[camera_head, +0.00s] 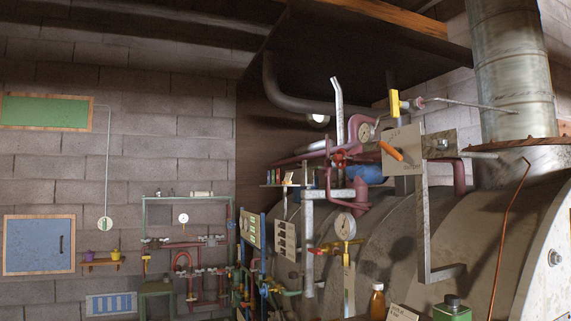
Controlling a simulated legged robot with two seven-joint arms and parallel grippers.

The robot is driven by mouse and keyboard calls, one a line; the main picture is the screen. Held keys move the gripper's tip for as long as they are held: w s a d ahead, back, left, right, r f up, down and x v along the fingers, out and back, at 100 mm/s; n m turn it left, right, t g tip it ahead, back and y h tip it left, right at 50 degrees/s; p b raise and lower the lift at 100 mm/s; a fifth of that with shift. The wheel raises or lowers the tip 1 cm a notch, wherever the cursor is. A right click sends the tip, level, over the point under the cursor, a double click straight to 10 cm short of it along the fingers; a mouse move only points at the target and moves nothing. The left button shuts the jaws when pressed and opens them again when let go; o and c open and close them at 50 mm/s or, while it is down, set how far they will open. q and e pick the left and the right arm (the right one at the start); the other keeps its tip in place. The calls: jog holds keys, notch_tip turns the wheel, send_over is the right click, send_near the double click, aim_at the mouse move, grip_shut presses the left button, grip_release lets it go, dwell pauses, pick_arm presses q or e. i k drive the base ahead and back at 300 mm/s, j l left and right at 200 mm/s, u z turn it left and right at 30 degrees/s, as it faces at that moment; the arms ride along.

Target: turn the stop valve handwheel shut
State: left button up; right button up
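A small red handwheel (340,158) shows on the maroon pipework beside the boiler, right of the picture's middle. It looks like the stop valve handwheel, but no label on it can be read. How far it is turned cannot be told. Maroon pipe (356,189) and a blue cylinder (369,173) sit close to it. Lower down, a brass fitting with red handles (327,249) stands under a round gauge (345,224). Neither of my grippers shows in the head view.
A plate with an orange lever (392,151) on a grey post (424,225) stands right of the handwheel. The large boiler (478,220) fills the right side. A brown bottle (377,301) and a green can (452,308) stand at the bottom. A pipe rack (186,197) lines the back wall.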

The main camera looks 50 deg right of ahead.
aim_at(337, 158)
jog(key=i+j+z, duration=0.1)
jog(key=i+z, duration=0.3)
jog(key=i, duration=0.15)
jog(key=i+j+z, duration=0.4)
jog(key=i+l, duration=0.1)
